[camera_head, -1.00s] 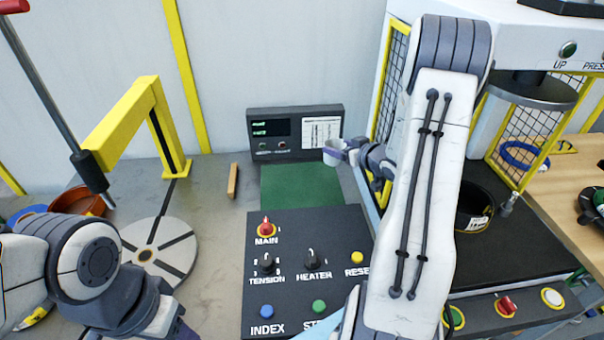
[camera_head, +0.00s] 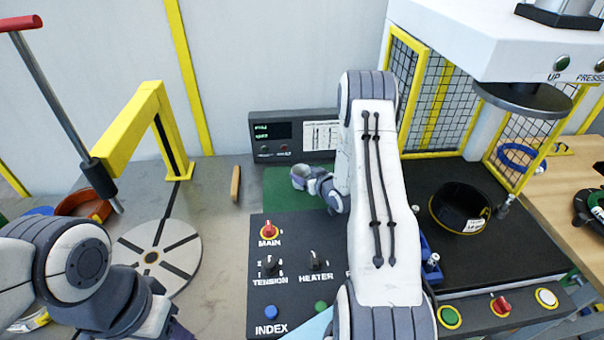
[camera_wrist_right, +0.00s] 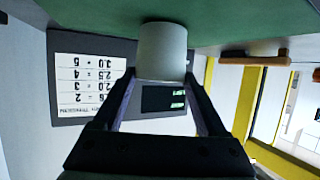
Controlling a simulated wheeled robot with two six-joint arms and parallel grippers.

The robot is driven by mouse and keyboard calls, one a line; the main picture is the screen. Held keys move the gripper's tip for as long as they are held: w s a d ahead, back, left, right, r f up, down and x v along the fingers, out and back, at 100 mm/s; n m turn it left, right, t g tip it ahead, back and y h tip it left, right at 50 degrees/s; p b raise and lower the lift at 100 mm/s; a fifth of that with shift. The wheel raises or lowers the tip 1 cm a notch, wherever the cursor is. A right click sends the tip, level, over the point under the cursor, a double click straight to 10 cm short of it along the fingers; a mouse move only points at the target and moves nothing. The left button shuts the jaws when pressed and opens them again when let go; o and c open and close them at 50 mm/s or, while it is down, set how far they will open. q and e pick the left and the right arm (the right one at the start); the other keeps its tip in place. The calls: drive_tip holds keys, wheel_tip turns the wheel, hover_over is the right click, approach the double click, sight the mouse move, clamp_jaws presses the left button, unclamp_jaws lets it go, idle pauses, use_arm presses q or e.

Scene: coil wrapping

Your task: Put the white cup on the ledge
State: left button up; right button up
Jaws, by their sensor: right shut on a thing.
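The white cup (camera_head: 299,176) is held in my right gripper (camera_head: 306,181), over the green mat (camera_head: 281,187) in front of the display box. In the right wrist view, which is upside down, the cup (camera_wrist_right: 162,48) sits between the two fingertips (camera_wrist_right: 160,76). Its far end is close to the green surface (camera_wrist_right: 235,18), and I cannot tell if they touch. My left gripper (camera_head: 177,331) barely shows at the bottom edge, so its jaws are hidden. I cannot tell which surface is the ledge.
The display box (camera_head: 296,136) stands by the back wall. A black control panel (camera_head: 290,232) lies in front of the mat. A wooden stick (camera_head: 235,184) lies left of the mat. The press, with a black coil (camera_head: 460,207), is at the right. A round turntable (camera_head: 155,255) is at the left.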

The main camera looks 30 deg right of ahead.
drive_tip(key=shift+f, duration=0.15)
drive_tip(key=shift+f+b, duration=0.15)
drive_tip(key=shift+b, duration=0.15)
drive_tip(key=o, duration=1.3)
drive_tip(key=shift+c, duration=0.2)
drive_tip(key=shift+r+p, duration=0.35)
drive_tip(key=b+v, duration=0.2)
drive_tip(key=v, duration=0.9)
drive_tip(key=shift+s, duration=0.4)
